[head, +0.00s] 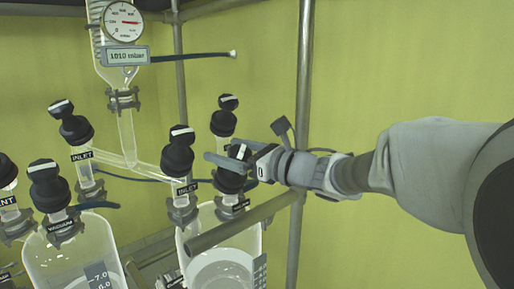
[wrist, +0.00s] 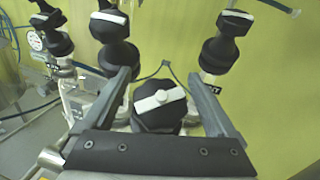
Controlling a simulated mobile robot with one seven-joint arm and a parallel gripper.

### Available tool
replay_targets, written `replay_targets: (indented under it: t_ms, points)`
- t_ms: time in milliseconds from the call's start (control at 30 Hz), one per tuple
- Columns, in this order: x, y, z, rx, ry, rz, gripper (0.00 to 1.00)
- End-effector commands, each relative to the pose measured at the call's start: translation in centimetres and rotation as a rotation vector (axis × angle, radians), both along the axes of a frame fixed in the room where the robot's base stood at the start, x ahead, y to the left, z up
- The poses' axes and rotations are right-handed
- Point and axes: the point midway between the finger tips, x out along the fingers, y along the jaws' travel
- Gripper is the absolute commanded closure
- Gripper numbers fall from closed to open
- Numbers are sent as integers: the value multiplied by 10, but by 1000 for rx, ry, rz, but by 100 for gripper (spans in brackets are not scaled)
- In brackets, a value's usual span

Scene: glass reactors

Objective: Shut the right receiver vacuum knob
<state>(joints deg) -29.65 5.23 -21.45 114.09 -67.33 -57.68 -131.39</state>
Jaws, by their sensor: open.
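The right receiver (head: 222,240) is a clear glass vessel with black knobs on its necks. A black knob with a white bar on top (head: 230,181) stands at its right front. The small label below it is too small to read, so I cannot confirm that it is the vacuum knob. My gripper (head: 226,157) is open at this knob's top, coming from the right. In the wrist view the knob (wrist: 160,115) sits between my open fingers (wrist: 158,82), with gaps on both sides. Its white bar lies nearly crosswise, slightly tilted. The knob's lower part is hidden.
A knob labelled INLET (head: 178,153) stands just left, and another knob (head: 224,118) behind. The left receiver (head: 75,255) has its own knobs, one labelled VACUUM (head: 47,187). A metal post (head: 303,90) and a slanted rail (head: 240,222) are close to my arm.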

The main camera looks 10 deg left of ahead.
Motion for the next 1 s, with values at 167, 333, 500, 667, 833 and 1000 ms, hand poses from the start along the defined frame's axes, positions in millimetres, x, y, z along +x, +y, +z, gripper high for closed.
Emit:
replay_targets:
  t_ms: [167, 333, 500, 667, 833, 1000]
  points:
    - [0, 1, 0, 0, 0, 0, 8]
    - [0, 0, 0, 0, 0, 0, 26]
    - [0, 0, 0, 0, 0, 0, 57]
    - [0, 0, 0, 0, 0, 0, 86]
    - [0, 0, -1, 1, 1, -3, 94]
    - [0, 0, -2, 11, 9, -27, 94]
